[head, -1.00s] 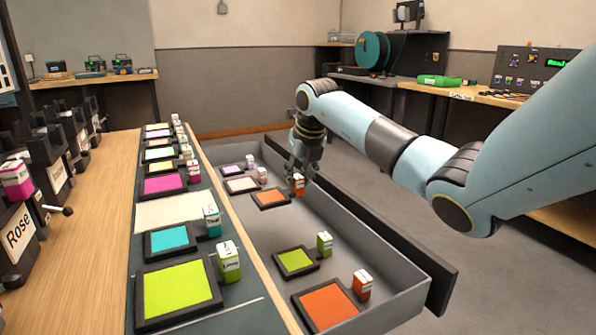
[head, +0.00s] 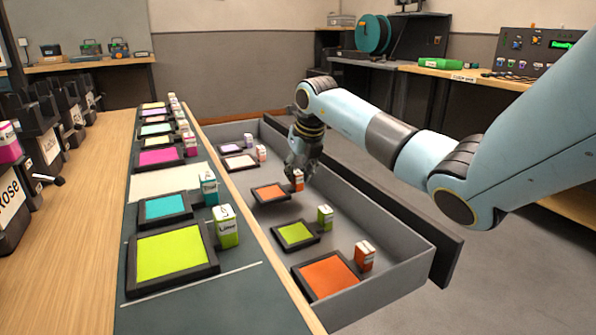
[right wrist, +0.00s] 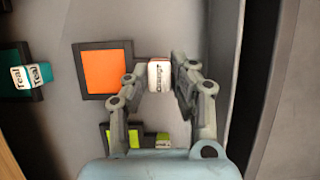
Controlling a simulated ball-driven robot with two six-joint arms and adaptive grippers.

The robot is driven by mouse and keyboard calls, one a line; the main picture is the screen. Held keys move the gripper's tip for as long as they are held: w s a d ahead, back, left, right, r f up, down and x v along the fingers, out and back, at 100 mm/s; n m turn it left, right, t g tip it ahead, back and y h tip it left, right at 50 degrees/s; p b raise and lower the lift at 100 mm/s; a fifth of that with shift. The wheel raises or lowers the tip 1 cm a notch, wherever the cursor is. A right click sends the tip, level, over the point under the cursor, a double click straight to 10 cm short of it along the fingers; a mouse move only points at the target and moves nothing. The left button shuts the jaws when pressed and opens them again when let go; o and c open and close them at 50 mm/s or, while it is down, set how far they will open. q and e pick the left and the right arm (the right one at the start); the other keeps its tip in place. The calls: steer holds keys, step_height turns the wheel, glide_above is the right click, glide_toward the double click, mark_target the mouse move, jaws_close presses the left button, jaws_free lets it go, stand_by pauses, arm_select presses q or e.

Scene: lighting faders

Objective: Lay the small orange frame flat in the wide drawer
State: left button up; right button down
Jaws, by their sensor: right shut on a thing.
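The small orange frame (head: 270,193) is a dark square tray with an orange panel and an orange-and-white label block (head: 298,181) at its side. My right gripper (head: 300,174) is shut on that block; the right wrist view shows its fingers (right wrist: 159,74) on both sides of it and the orange panel (right wrist: 107,72) to its left. The frame looks level, inside the wide drawer (head: 408,262), low over or on its floor; I cannot tell if it touches. My left gripper is out of view.
In the drawer, a lime frame (head: 296,233) and a larger orange frame (head: 328,278) lie nearer, and pale frames (head: 240,162) lie beyond. Bare floor surrounds the held frame. Several coloured frames, including a teal one (head: 165,208), line the worktop at left.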

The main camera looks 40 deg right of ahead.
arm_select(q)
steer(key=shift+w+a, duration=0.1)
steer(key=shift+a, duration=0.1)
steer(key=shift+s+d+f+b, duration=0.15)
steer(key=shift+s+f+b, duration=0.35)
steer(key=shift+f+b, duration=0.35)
arm_select(e)
steer(key=shift+f, duration=1.3)
steer(key=c, duration=1)
jaws_free()
steer(key=shift+c, duration=0.2)
steer(key=shift+r, duration=0.1)
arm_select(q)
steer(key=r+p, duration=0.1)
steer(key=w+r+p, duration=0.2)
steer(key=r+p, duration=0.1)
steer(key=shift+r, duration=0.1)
arm_select(e)
steer(key=w+r+v, duration=0.1)
steer(key=w+v, duration=0.1)
steer(key=v, duration=1.6)
steer(key=shift+w+d+r, duration=0.15)
steer(key=shift+d+r, duration=0.05)
steer(key=shift+d, duration=0.15)
